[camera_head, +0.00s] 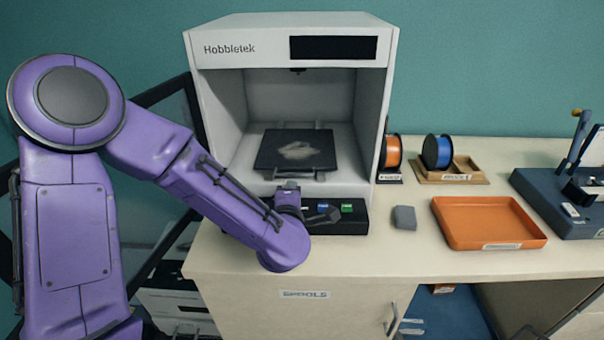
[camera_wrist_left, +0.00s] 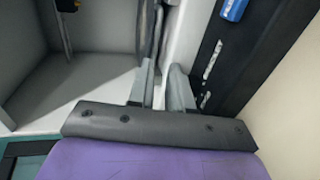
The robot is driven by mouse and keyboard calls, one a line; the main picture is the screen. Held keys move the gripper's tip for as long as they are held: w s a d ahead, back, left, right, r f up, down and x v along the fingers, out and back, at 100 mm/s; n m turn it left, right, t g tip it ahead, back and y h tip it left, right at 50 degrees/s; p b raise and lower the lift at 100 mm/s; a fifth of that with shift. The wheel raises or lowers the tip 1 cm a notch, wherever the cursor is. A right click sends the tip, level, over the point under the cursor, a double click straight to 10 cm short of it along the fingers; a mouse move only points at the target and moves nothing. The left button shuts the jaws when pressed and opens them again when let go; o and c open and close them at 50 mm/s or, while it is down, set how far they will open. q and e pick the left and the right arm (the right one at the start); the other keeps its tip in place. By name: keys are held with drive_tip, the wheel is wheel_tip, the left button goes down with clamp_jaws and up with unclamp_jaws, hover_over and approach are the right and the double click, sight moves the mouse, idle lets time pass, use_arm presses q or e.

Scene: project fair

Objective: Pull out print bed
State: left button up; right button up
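The bed is hard to make out in that view. My right gripper is not in view.
A blue button (camera_head: 322,208) and a green one (camera_head: 347,208) sit on the panel. Right of the printer are a grey block (camera_head: 404,218), an orange tray (camera_head: 446,226), and orange (camera_head: 393,153) and blue (camera_head: 444,150) spools. The pale counter (camera_head: 375,255) is clear in front.

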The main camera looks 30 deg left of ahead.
sight(287, 174)
use_arm(q)
drive_tip(key=shift+w+a+p, duration=0.4)
drive_tip(key=shift+w+a, duration=0.25)
drive_tip(key=shift+w, duration=0.05)
drive_tip(key=a, duration=0.2)
drive_tip(key=a+p, duration=0.1)
drive_tip(key=shift+w+a+r, duration=0.25)
drive_tip(key=shift+w+r, duration=0.05)
drive_tip(key=shift+r, duration=0.05)
drive_tip(key=w, duration=0.1)
drive_tip(key=w+f, duration=0.1)
drive_tip(key=w, duration=0.1)
drive_tip(key=w+f, duration=0.1)
drive_tip(key=shift+w+a+f, duration=0.15)
drive_tip(key=shift+w+a, duration=0.15)
drive_tip(key=shift+a, duration=0.1)
drive_tip(key=shift+s+d+r, duration=0.1)
drive_tip(key=shift+s+r, duration=0.1)
drive_tip(key=shift+s, duration=0.1)
drive_tip(key=shift+s+r, duration=0.15)
drive_tip(key=shift+s, duration=0.05)
clamp_jaws()
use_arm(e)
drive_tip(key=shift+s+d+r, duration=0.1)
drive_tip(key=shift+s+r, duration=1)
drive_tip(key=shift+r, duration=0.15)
use_arm(q)
drive_tip(key=shift+w+r, duration=0.15)
